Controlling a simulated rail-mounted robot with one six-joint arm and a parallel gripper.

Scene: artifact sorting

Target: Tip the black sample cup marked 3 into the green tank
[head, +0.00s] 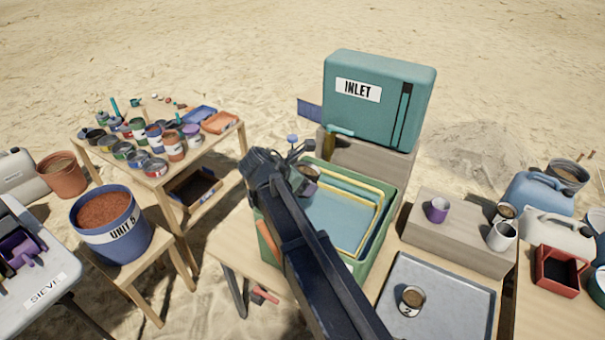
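The green tank (391,215) stands open on the wooden table in the middle, with a yellow-edged frame and pale blue-green inside. My gripper (299,158) is at the tank's back left corner, seen from behind along my dark arm. A dark cup with brown contents (309,172) shows right beside the gripper, above the tank's left side. It appears held there and roughly upright, with its brown top visible. My arm hides most of this cup, and no number can be read on it. The finger gap is hard to see.
A teal INLET box (385,100) stands behind the tank. A cup marked 2 (411,299) sits on the grey tray (456,297) at right. Purple (438,210) and white cups (502,237) stand on a wooden block. A paint-can table (215,143) and UNIT 5 bucket (113,236) are left.

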